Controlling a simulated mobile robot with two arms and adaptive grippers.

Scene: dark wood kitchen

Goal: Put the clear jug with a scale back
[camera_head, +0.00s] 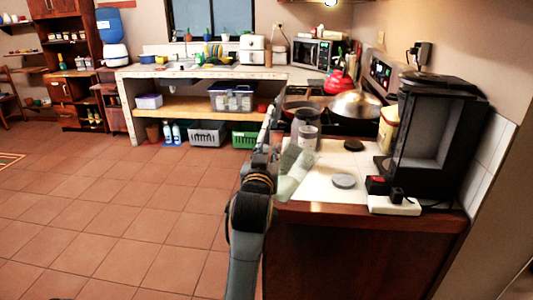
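A pale, see-through jug (293,172) is at the left edge of the white-topped counter (320,183). It is tilted and partly behind my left gripper. Its scale is too small to make out. My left gripper (268,135) is seen nearly edge-on, beside the jug. The jug's tilt, with no support visible under it, shows that the gripper holds it; the finger contact itself is hidden. My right gripper is not in view.
Two grey containers (307,137) stand behind the jug. A grey disc (344,181) and a dark disc (353,145) lie on the counter. A black coffee-machine-like appliance (432,135) and power strip (394,205) are at right. A pan with a metal lid (355,104) is behind. Floor at left is clear.

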